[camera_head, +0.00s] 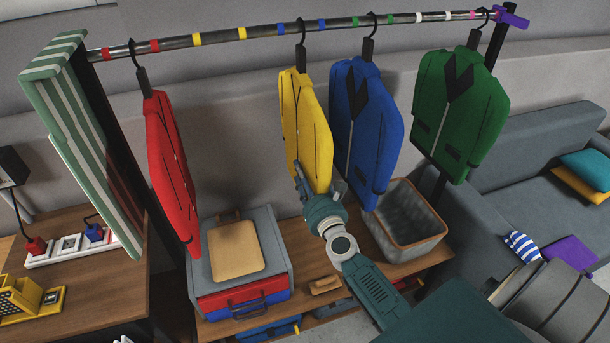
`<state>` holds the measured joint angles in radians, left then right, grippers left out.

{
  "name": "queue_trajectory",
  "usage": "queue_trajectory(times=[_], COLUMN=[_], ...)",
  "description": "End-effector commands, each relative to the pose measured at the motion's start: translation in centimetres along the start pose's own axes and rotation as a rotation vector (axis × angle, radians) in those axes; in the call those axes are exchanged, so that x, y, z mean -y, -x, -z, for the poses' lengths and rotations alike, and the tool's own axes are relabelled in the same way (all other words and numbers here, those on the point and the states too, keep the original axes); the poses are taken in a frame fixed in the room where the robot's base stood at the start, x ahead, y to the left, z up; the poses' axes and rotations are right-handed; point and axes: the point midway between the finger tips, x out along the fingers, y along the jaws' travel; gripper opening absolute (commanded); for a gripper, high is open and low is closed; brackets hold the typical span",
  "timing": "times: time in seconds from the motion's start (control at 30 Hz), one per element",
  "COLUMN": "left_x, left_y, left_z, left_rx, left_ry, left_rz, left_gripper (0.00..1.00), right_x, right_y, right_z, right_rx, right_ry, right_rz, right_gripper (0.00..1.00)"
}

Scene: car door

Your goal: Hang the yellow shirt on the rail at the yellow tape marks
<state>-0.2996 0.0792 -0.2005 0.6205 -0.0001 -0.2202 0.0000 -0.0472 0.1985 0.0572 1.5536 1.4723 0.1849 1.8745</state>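The yellow shirt (304,130) hangs from a black hanger hooked on the rail (220,37). Its hook is between the two blue tape marks, right of the two yellow tape marks (197,39) and (242,33). No hook is between the yellow marks. My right gripper (319,184) is at the shirt's lower hem, its fingers spread apart with the hem between or behind them. I cannot tell whether they touch the cloth. My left gripper is not in view.
A red shirt (170,170) hangs left, a blue shirt (366,125) close on the right, and a green shirt (460,115) farther right. A striped board (85,130) stands at the rail's left end. Below are a grey case (265,235) and a basket (405,225).

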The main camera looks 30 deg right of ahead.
Motion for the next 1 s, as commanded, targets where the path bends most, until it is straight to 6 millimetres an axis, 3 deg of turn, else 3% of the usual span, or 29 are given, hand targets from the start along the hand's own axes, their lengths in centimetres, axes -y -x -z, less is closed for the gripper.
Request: queue_trajectory(times=[0.3,0.43,0.8,1.0], left_x=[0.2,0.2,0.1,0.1], left_y=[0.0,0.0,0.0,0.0], left_z=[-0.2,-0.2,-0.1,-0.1], left_rx=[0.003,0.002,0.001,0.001], left_ry=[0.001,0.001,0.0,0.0], left_rz=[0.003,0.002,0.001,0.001], left_gripper=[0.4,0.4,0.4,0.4], right_x=[0.0,0.0,0.0,0.0], right_y=[0.1,1.1,8.6,11.3], right_z=[0.3,0.3,0.2,0.1], right_rx=[-0.004,-0.005,-0.004,-0.002], right_ry=[0.0,0.0,0.002,0.002], right_rz=[-0.001,-0.001,-0.001,-0.001], right_gripper=[0.52,0.52,0.52,0.52])
